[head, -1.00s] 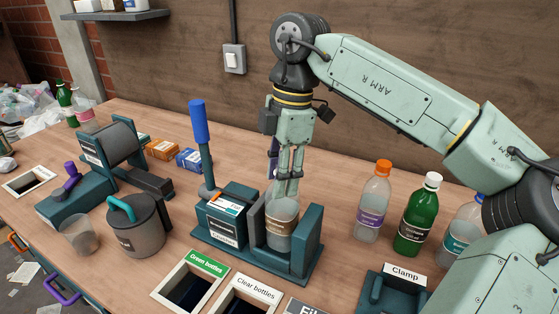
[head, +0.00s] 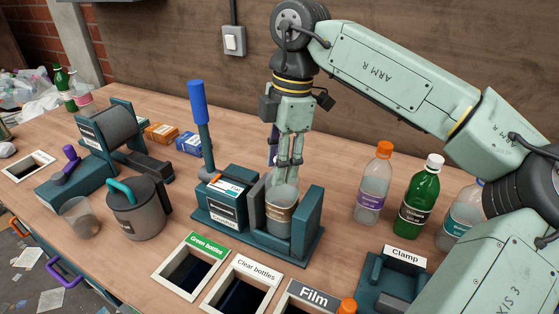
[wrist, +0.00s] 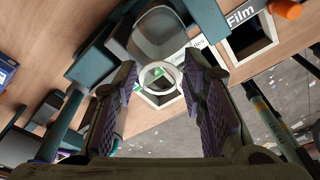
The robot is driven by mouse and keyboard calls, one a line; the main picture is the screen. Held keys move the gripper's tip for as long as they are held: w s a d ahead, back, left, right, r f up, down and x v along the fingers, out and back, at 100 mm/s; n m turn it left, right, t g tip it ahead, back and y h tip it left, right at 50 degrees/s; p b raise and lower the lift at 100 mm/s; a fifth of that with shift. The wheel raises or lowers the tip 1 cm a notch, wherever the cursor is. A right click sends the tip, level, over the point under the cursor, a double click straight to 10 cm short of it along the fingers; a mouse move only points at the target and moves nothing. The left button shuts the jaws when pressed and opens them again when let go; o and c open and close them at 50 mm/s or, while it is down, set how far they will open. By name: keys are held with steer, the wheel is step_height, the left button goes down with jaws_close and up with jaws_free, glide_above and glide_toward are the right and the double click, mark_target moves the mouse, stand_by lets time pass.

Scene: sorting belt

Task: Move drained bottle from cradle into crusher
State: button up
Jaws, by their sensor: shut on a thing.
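The clear bottle (head: 281,207) with a brown label stands upright between the walls of the teal crusher (head: 312,228), which has a raised blue-handled lever (head: 198,103). My gripper (head: 290,163) points down from above and is shut on the bottle's upper end. In the wrist view the bottle (wrist: 160,35) shows as a clear body with a pale ring between my two finger pads (wrist: 160,95). The bottle's neck is partly hidden by my fingers in the head view. A teal fixture signed Clamp (head: 380,275) stands at the lower right; I cannot tell whether it is the cradle.
An orange-capped bottle (head: 374,185), a green bottle (head: 418,200) and another bottle (head: 460,225) stand right of the crusher. Framed openings for green bottles (head: 160,285), clear bottles (head: 210,305) and film (head: 285,300) lie in front. A lidded grey pot (head: 140,215) stands left.

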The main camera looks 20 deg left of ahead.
steer(key=shift+f, duration=0.2)
steer(key=shift+f+b, duration=0.4)
steer(key=shift+b, duration=0.1)
steer(key=shift+f, duration=0.15)
steer(key=o, duration=1.3)
